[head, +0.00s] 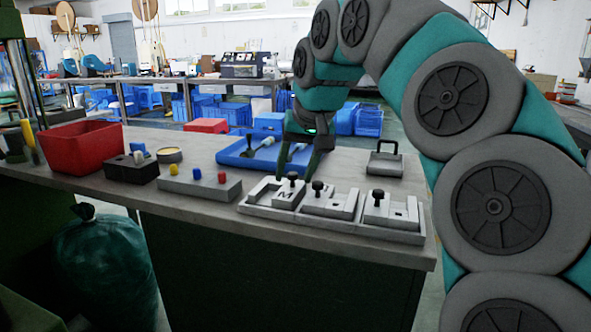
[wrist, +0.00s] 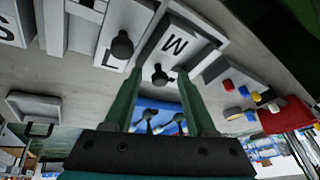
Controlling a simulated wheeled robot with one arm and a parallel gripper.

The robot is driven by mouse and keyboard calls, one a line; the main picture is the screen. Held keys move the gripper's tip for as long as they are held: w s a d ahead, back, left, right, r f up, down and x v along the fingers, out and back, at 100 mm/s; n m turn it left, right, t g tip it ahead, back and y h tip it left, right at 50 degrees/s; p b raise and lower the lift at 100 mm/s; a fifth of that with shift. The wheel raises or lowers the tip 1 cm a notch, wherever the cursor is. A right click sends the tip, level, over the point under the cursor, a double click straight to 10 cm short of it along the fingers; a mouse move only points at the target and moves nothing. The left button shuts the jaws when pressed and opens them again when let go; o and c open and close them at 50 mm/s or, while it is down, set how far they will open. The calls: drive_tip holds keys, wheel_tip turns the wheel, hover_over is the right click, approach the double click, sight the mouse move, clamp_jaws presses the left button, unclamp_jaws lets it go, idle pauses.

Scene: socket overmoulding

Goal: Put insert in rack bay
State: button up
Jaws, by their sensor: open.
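The light grey insert marked M (head: 284,195) has a black knob and is at the left bay of the grey rack (head: 335,226). I cannot tell whether it lies fully flat there. It also shows in the wrist view (wrist: 182,44), with its letter upside down. My gripper (head: 296,179) is open above this insert. In the wrist view its two green fingers (wrist: 159,76) stand on either side of the knob, with gaps visible. Two other knobbed inserts sit in the middle bay (head: 328,203) and right bay (head: 383,210); the wrist view shows letters L and S there.
A blue tray (head: 233,160) with dark-handled tools lies behind the rack. A grey block with coloured pegs (head: 199,186), a dark box (head: 130,170) and a red bin (head: 80,148) stand to the left. A grey handled block (head: 386,160) stands behind right.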

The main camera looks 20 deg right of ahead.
drive_tip(key=p+v, duration=0.2)
drive_tip(key=v, duration=1)
drive_tip(key=shift+a, duration=0.1)
drive_tip(key=s+a+f+g, duration=0.1)
drive_tip(key=s+f+g, duration=0.1)
drive_tip(key=s+f, duration=0.7)
drive_tip(key=s+a+f+n+g, duration=0.1)
drive_tip(key=s+f+g, duration=0.1)
drive_tip(key=s+f, duration=0.8)
drive_tip(key=s+a+f+n+g+h, duration=0.1)
drive_tip(key=s+f, duration=0.8)
drive_tip(key=f, duration=0.9)
drive_tip(key=shift+s+a+g, duration=0.25)
drive_tip(key=shift+a+g, duration=0.25)
drive_tip(key=shift+g, duration=0.3)
